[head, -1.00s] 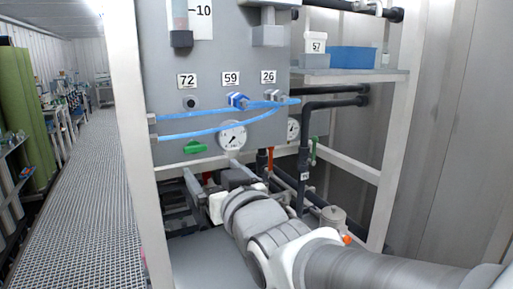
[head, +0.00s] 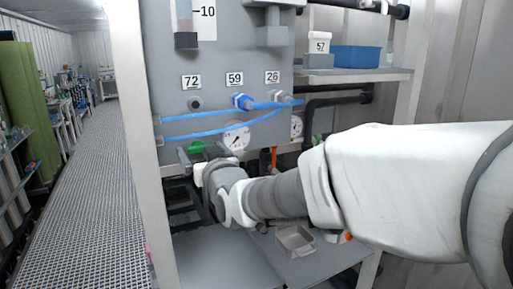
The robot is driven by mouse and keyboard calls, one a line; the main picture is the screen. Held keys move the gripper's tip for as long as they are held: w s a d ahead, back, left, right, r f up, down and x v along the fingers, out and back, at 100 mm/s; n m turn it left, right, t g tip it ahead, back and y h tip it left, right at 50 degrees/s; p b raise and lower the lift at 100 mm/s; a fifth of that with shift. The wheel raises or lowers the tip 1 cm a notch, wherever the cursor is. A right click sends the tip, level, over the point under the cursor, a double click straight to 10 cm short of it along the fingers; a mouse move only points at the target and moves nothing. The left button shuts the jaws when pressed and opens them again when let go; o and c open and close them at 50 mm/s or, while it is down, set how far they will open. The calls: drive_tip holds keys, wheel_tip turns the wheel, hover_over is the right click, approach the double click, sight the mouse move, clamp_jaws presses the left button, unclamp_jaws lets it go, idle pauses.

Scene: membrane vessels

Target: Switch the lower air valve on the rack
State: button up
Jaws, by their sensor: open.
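Whether a finger touches the handle cannot be told. My wrist and arm cover the lower right of the rack.
Blue hoses (head: 200,133) cross the panel just above the handle. A white rack post (head: 146,150) stands close on the left. A shelf at upper right holds a blue bin (head: 356,57) and a white container (head: 319,42). The grated walkway (head: 88,190) is clear.

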drive_tip(key=c, duration=1.4)
drive_tip(key=shift+f+n+b, duration=0.15)
drive_tip(key=shift+n+b, duration=0.15)
drive_tip(key=shift+b, duration=0.35)
drive_tip(key=n+b, duration=0.2)
drive_tip(key=b, duration=0.1)
drive_tip(key=shift+f, duration=0.15)
drive_tip(key=n+b, duration=0.4)
drive_tip(key=b, duration=0.1)
drive_tip(key=shift+b, duration=0.3)
drive_tip(key=n+b, duration=0.3)
drive_tip(key=n, duration=0.1)
drive_tip(key=shift+n, duration=0.4)
drive_tip(key=shift+r+n+b, duration=0.15)
drive_tip(key=shift+n+b, duration=0.25)
drive_tip(key=shift+n, duration=0.75)
drive_tip(key=shift+r+n+b, duration=0.1)
drive_tip(key=shift+n+b, duration=0.25)
drive_tip(key=shift+n, duration=0.8)
